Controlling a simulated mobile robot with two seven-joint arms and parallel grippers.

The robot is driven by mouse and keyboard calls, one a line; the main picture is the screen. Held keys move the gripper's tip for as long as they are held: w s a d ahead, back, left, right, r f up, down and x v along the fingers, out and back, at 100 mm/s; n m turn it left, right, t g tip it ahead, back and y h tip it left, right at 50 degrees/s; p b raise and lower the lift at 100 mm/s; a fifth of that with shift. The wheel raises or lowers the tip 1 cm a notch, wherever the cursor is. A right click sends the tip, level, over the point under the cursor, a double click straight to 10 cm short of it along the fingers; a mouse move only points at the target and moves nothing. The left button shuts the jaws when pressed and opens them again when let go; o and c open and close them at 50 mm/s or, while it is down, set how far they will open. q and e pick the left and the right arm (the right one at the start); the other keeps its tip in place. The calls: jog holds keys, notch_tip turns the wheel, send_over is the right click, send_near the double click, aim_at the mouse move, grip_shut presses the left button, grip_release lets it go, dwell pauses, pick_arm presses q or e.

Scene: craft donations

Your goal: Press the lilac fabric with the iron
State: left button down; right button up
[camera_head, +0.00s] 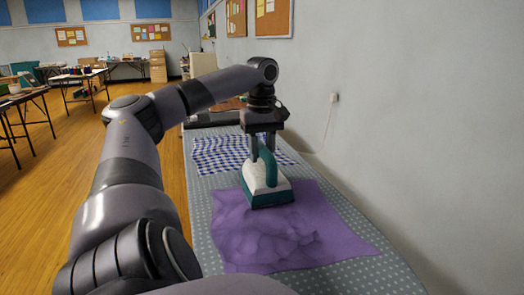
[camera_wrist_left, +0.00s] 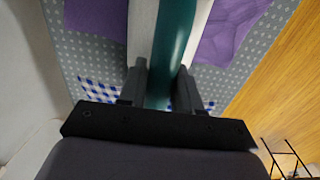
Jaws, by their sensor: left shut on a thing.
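The lilac fabric (camera_head: 290,240) lies on the dotted ironing surface, with wrinkles showing over its left and middle part. The teal and white iron (camera_head: 266,189) stands soleplate down at the far edge of the fabric, over its upper part. My left gripper (camera_head: 263,150) is above the iron and shut on its teal handle. In the left wrist view the gripper fingers (camera_wrist_left: 160,85) sit on both sides of the teal handle (camera_wrist_left: 172,50), with lilac fabric (camera_wrist_left: 225,30) visible past it. Whether the soleplate presses flat on the fabric is hard to tell. My right gripper is not in view.
The grey dotted ironing board (camera_head: 205,185) runs along the wall on the right. A blue and white checked cloth (camera_head: 215,153) lies on it beyond the iron. A wall outlet (camera_head: 334,97) is at right. Tables (camera_head: 75,77) stand far left, with open wooden floor between.

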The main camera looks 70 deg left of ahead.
aim_at(270, 155)
pick_arm(q)
jog(key=shift+d+f+b, duration=0.15)
jog(key=shift+d+b, duration=0.75)
jog(key=shift+d, duration=0.35)
jog(key=shift+s+d+b, duration=0.15)
jog(key=shift+d+b, duration=0.2)
jog(key=shift+d, duration=0.55)
jog(key=shift+s+d+b, duration=0.1)
jog(key=shift+d+b, duration=0.2)
jog(key=shift+d, duration=0.6)
jog(key=shift+s+d, duration=0.15)
jog(key=shift+d, duration=1.25)
jog(key=shift+s+d, duration=0.15)
jog(key=shift+d, duration=1.25)
jog(key=shift+s+d, duration=0.1)
jog(key=shift+d, duration=1.3)
jog(key=shift+r+p, duration=0.2)
jog(key=shift+p, duration=0.3)
